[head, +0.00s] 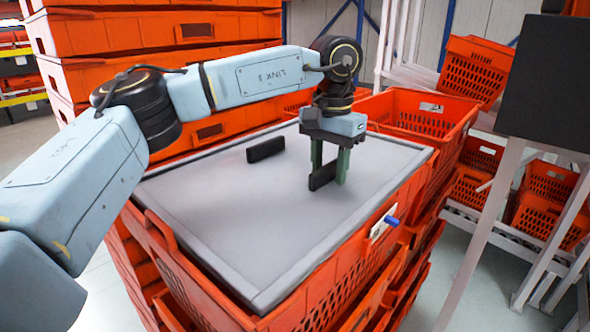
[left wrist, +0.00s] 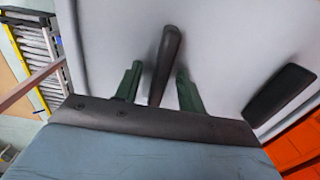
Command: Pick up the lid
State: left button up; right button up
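The grey lid (head: 230,215) lies flat on top of an orange tote and has two black bar handles. One handle (head: 266,149) stands free towards the middle left of the lid. The other handle (head: 321,177) is at my left gripper (head: 331,168), which reaches down from above. In the left wrist view this handle (left wrist: 166,62) stands between the two green fingers of the gripper (left wrist: 160,75), with a gap showing on each side. The gripper is open. The free handle (left wrist: 280,95) shows at the right there. My right gripper is not in view.
The lidded tote (head: 300,300) sits on a stack of orange totes. An open orange tote (head: 410,112) stands just behind it. Tall tote stacks (head: 150,75) rise at the back left. A dark panel (head: 548,85) on a pale frame is at the right.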

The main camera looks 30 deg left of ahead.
pick_arm(q)
grip_shut()
jog(key=shift+r, duration=0.1)
notch_tip(320, 180, up, 10)
jog(key=shift+f, duration=0.1)
dwell(0.5)
jog(key=shift+s, duration=0.1)
